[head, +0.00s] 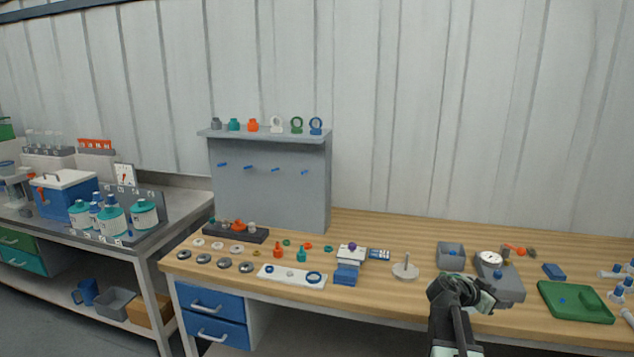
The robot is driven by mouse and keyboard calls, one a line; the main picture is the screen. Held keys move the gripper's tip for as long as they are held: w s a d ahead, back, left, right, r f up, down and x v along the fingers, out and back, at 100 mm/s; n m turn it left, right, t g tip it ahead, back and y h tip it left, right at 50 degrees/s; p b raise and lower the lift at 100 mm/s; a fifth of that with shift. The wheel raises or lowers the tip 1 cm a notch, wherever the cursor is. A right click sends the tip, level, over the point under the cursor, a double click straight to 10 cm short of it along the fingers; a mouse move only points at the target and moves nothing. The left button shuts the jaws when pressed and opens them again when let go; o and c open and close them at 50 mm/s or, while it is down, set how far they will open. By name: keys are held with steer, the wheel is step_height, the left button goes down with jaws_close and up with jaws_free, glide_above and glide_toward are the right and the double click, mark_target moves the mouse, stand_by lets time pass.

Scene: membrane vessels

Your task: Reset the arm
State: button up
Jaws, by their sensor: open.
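My gripper (483,296) is at the end of my raised arm, at the lower right of the head view. It appears in front of the wooden bench (390,305), near its front edge. It is open, and I see nothing held in it. It partly covers a grey block (510,287) with a round white dial (489,258) on it. Whether the gripper touches the block or the bench cannot be told from this view.
Small rings and fittings cover the bench's left part, before a grey pegboard (268,185).

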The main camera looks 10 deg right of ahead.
steer(key=w+a+f+n+t+y+p, duration=0.1)
steer(key=a+f+n+y, duration=0.15)
steer(key=a, duration=0.95)
steer(key=w+a+f+n+y+p, duration=0.1)
steer(key=w+a+f+y, duration=0.15)
steer(key=a, duration=0.95)
steer(key=s+a+f+n+g+y, duration=0.1)
steer(key=s+a+f+n+y, duration=0.1)
steer(key=s+a+n, duration=0.2)
steer(key=s+a+f+n+g+y, duration=0.1)
steer(key=s+a+f+n+y, duration=0.1)
steer(key=a, duration=0.7)
steer(key=s+a+f+n+g+y, duration=0.2)
steer(key=s+a+n+y, duration=0.2)
steer(key=s+a+n, duration=0.2)
steer(key=shift+s+a+f+p, duration=0.2)
steer(key=shift+a+f+p, duration=0.1)
steer(key=shift+a+f, duration=0.1)
